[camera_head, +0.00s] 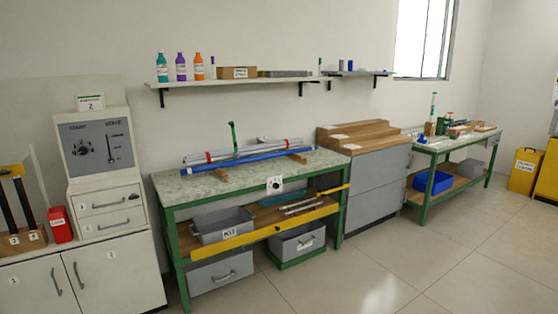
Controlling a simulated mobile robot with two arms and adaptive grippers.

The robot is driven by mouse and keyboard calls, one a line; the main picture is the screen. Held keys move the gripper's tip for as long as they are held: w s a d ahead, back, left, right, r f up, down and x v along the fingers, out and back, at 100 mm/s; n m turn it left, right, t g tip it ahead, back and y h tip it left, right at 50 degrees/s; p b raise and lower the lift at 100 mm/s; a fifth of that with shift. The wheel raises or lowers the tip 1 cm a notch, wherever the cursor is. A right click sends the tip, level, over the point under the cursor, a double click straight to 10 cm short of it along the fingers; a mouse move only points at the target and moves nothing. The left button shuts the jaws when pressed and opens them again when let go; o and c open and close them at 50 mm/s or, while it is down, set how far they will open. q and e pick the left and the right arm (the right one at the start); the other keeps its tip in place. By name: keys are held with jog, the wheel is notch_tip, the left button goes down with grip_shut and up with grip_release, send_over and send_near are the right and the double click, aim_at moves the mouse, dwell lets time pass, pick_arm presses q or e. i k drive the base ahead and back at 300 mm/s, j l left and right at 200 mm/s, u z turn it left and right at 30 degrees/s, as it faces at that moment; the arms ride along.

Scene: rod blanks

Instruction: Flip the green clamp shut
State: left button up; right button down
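A green upright piece (233,138), which looks like the raised lever of the green clamp, stands on the near workbench behind a bundle of rods. Its lower end is hidden by the rods. Another small green object (441,126) stands on the far bench, too small to make out. Neither of my grippers shows in the view.
Pale rods with red bands (270,147) and a blue rod (250,160) lie on wooden supports on the green-framed workbench (190,190). A yellow bar (240,236) runs along its lower shelf. Grey drawers (375,185) adjoin it. Floor in front (380,260) is clear.

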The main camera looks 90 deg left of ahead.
aim_at(231, 123)
jog(key=j+u, duration=0.15)
jog(key=u, duration=0.35)
jog(key=j+u, duration=0.15)
jog(key=u, duration=0.3)
jog(key=j+u, duration=0.15)
jog(key=u, duration=0.35)
jog(key=j+u, duration=0.1)
jog(key=u, duration=0.35)
jog(key=i+j+u, duration=1.05)
jog(key=i+j+z, duration=0.2)
jog(key=i, duration=0.35)
jog(key=i+j+z, duration=0.15)
jog(key=i+j, duration=0.15)
jog(key=i, duration=0.25)
jog(key=i+j+z, duration=0.2)
jog(key=i+j, duration=0.2)
jog(key=i, duration=0.15)
